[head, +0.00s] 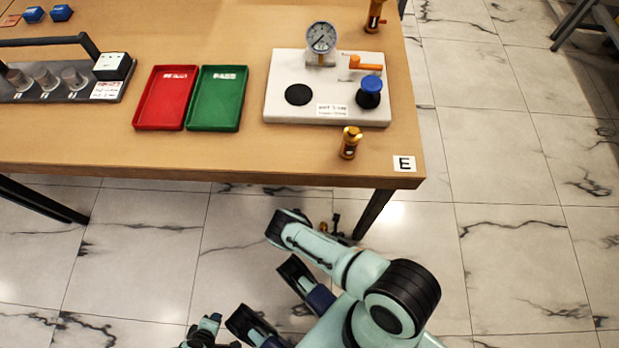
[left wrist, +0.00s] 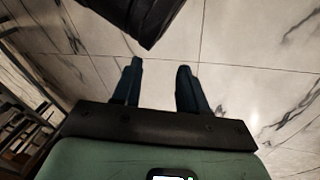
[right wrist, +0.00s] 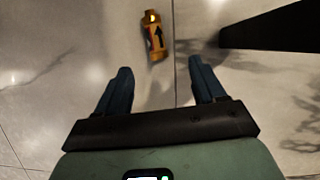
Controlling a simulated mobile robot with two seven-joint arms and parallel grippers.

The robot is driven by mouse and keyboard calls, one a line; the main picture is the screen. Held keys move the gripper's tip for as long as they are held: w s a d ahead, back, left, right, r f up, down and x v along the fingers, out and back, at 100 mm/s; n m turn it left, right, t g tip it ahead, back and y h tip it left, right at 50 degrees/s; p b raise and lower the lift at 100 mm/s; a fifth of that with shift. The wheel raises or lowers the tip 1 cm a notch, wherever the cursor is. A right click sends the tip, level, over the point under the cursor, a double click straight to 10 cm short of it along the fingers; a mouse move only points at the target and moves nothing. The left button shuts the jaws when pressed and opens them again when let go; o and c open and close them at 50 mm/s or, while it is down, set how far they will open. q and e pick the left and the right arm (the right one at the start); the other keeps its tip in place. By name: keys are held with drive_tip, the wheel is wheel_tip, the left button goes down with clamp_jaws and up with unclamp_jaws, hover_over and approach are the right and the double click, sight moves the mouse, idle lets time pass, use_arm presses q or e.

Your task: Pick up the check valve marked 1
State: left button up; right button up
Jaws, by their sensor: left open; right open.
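A brass-coloured check valve (head: 349,142) stands upright near the table's front edge, below the white gauge base. A second similar one (head: 375,15) stands at the table's far right. In the right wrist view a brass-coloured valve with a black arrow (right wrist: 153,36) appears to lie on the floor, beyond the fingertips and apart from them. No number is readable on any of them. My right gripper (right wrist: 160,72) is open and empty. My left gripper (left wrist: 158,82) is open and empty over the floor. My arm partly hides the floor in the head view.
The white base (head: 280,105) carries a gauge (head: 321,37), an orange lever (head: 366,64) and a blue knob (head: 371,84). Red (head: 160,125) and green (head: 214,127) trays lie left of it. A dark rack (head: 118,91) stands further left. A table leg (head: 375,213) is close to my arm.

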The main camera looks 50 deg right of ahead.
drive_tip(key=b+x, duration=0.1)
drive_tip(key=x, duration=0.1)
drive_tip(key=b+x, duration=0.1)
drive_tip(key=x, duration=0.2)
drive_tip(key=b+x, duration=0.1)
drive_tip(key=x, duration=0.2)
drive_tip(key=shift+w+a+b, duration=0.15)
drive_tip(key=shift+w+b, duration=0.15)
drive_tip(key=shift+b, duration=0.05)
drive_tip(key=b+x, duration=0.2)
drive_tip(key=x, duration=0.1)
drive_tip(key=b+x, duration=0.1)
drive_tip(key=x, duration=0.1)
drive_tip(key=shift+a+f, duration=0.2)
drive_tip(key=shift+a, duration=0.05)
drive_tip(key=shift+w+f, duration=0.15)
drive_tip(key=shift+f, duration=0.1)
use_arm(q)
drive_tip(key=s+a+f+g, duration=0.2)
drive_tip(key=s+f+g, duration=0.2)
drive_tip(key=s+f, duration=0.5)
drive_tip(key=shift+s+f+n+g, duration=0.3)
drive_tip(key=shift+s+f+n, duration=0.1)
drive_tip(key=shift+s, duration=0.75)
use_arm(e)
drive_tip(key=c, duration=1.2)
